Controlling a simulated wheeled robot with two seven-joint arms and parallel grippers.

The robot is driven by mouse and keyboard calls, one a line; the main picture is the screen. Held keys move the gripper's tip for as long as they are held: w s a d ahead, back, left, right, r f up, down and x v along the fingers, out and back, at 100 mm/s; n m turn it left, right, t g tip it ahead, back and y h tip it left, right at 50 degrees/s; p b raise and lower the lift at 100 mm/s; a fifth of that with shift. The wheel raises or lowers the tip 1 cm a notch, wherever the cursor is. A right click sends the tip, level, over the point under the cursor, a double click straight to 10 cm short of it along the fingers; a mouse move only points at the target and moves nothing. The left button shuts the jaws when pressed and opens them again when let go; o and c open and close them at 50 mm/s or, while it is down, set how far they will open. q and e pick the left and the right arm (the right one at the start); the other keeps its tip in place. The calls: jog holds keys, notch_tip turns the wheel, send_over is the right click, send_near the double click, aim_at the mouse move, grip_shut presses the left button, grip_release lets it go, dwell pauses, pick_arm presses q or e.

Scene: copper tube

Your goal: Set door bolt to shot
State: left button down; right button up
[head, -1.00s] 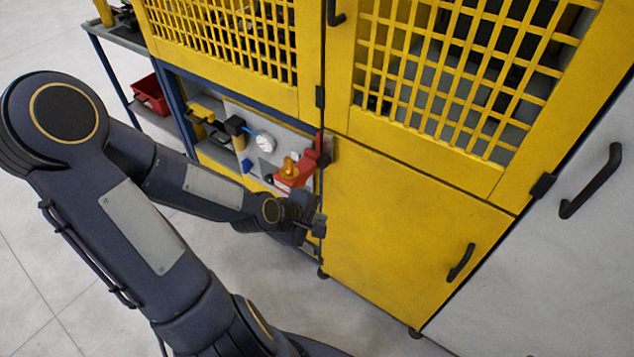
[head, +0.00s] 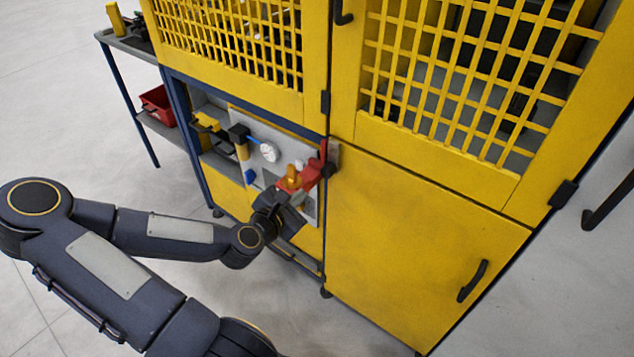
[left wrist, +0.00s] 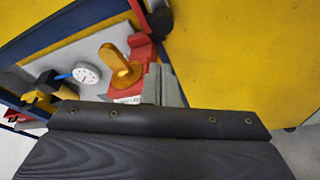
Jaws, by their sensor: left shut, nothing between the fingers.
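A red fitting (head: 311,174) with an orange knob (head: 293,173) sits on a grey panel beside the yellow door. It looks like the door bolt, but I cannot tell its position for sure. In the left wrist view the orange knob (left wrist: 121,68) stands upright in front of the red fitting (left wrist: 140,48). My left gripper (head: 291,207) is shut and empty, just below and in front of the red fitting. Its grey fingers (left wrist: 160,85) show beside the fitting in the left wrist view, partly hidden by the wrist body. I cannot tell whether they touch it. My right gripper is out of view.
A round white gauge (head: 269,152) with a blue line is left of the fitting. The yellow lower door (head: 420,245) has a black handle (head: 473,281). Yellow mesh doors (head: 460,80) are above. A red bin (head: 158,104) sits on the side cart. The floor at left is clear.

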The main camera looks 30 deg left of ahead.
aim_at(330, 160)
pick_arm(q)
jog(key=b+x, duration=0.1)
jog(key=x, duration=0.8)
jog(key=shift+w+f, duration=0.2)
jog(key=shift+w, duration=0.15)
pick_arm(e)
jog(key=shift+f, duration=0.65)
pick_arm(q)
jog(key=shift+r, duration=0.1)
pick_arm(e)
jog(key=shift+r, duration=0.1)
